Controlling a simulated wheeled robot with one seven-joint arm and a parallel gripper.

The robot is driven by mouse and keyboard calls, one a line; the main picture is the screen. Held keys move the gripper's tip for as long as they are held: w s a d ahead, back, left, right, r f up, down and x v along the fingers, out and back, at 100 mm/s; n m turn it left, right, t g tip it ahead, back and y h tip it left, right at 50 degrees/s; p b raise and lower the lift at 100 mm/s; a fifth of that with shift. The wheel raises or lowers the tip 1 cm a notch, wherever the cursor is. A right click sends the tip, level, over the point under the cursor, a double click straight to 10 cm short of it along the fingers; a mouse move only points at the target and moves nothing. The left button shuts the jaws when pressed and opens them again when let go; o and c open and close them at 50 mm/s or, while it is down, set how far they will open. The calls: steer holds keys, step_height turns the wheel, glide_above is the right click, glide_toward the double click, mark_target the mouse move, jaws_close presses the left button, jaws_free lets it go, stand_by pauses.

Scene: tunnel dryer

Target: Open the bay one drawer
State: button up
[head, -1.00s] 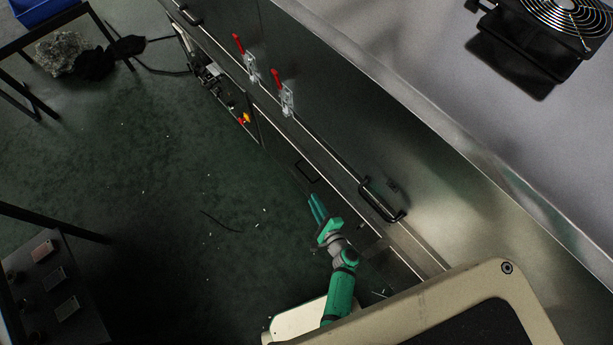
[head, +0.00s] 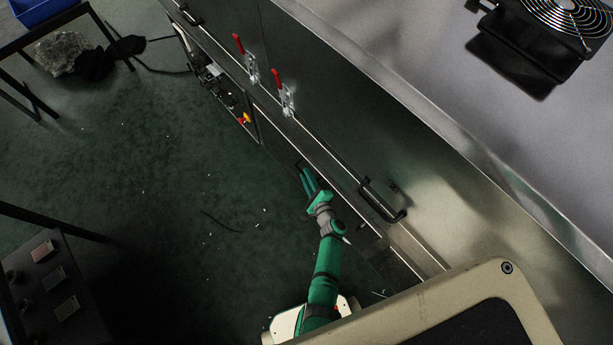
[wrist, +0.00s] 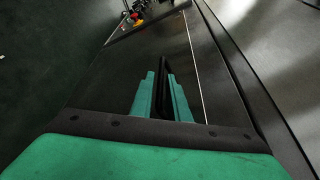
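The bay one drawer appears to be the low dark front panel (head: 283,135) on the side of the dryer, also seen in the wrist view (wrist: 120,75). It looks shut, flush with its surroundings. Its black bar handle (head: 299,164) stands out from the panel and shows as a dark upright strip in the wrist view (wrist: 163,75). My gripper (head: 309,181) is at the handle's near end, its green fingers slightly apart. In the wrist view the fingers (wrist: 162,95) lie on either side of the dark bar. I cannot tell whether they touch it.
Two red-handled toggle clamps (head: 282,92) and a larger black handle (head: 381,201) are on the dryer wall above. The green floor (head: 180,200) to the left is largely clear.

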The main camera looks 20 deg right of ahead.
steer(key=shift+w, duration=0.15)
steer(key=shift+c, duration=0.2)
jaws_close()
stand_by(1.2)
